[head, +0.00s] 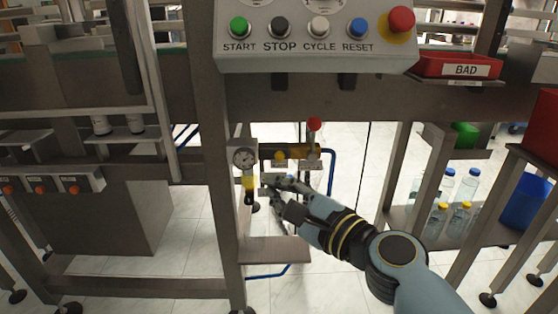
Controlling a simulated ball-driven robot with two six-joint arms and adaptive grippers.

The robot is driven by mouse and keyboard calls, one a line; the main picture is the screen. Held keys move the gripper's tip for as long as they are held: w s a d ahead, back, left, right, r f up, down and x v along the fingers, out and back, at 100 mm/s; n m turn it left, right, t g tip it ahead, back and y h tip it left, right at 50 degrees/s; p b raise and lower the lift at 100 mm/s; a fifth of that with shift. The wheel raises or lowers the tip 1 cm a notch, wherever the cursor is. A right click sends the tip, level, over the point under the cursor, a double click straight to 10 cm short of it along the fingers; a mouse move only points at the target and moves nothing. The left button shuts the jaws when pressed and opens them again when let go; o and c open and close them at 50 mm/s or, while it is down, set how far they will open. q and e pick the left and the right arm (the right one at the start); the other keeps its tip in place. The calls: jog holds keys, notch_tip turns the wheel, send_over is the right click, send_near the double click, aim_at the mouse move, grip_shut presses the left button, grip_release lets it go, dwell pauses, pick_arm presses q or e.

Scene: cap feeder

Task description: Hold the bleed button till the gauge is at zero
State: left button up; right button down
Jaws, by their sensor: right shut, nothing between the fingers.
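The round pressure gauge (244,158) is on the air unit beside the machine leg, low in the middle of the head view. Its needle is too small to read. A small yellow knob (280,155) sits to its right on the dark block; I cannot tell if this is the bleed button. My right gripper (268,182) is shut and empty, with its fingertips just below the dark block and right of the yellow part under the gauge. I cannot tell if the tips touch anything. My left gripper is not in view.
A red ball-ended handle (314,124) stands above the unit's right end, with a blue hose (332,170) beside it. The control panel (310,62) overhangs above. A small metal shelf (275,249) lies below my gripper. Bottles (447,190) stand on a right shelf.

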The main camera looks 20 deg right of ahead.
jog(key=w+d, duration=0.2)
jog(key=w, duration=0.6)
jog(key=shift+w+d+b, duration=0.2)
jog(key=shift+d+b, duration=0.05)
jog(key=shift+b, duration=0.05)
jog(key=shift+w, duration=0.2)
dwell(1.3)
jog(key=shift+w+d, duration=0.1)
jog(key=shift+w, duration=0.15)
jog(key=shift+w+d, duration=0.1)
jog(key=shift+w, duration=0.25)
dwell(0.6)
jog(key=shift+s, duration=0.1)
dwell(1.8)
jog(key=shift+s+a, duration=0.2)
jog(key=shift+s, duration=0.5)
jog(key=shift+s+a+p, duration=0.15)
jog(key=shift+s+a, duration=0.1)
jog(key=shift+s, duration=0.55)
jog(key=shift+s+a+p, duration=0.1)
jog(key=shift+s+a, duration=0.1)
jog(key=shift+s, duration=0.6)
jog(key=shift+s+a+p, duration=0.15)
jog(key=shift+s+a, duration=0.1)
jog(key=shift+s, duration=0.55)
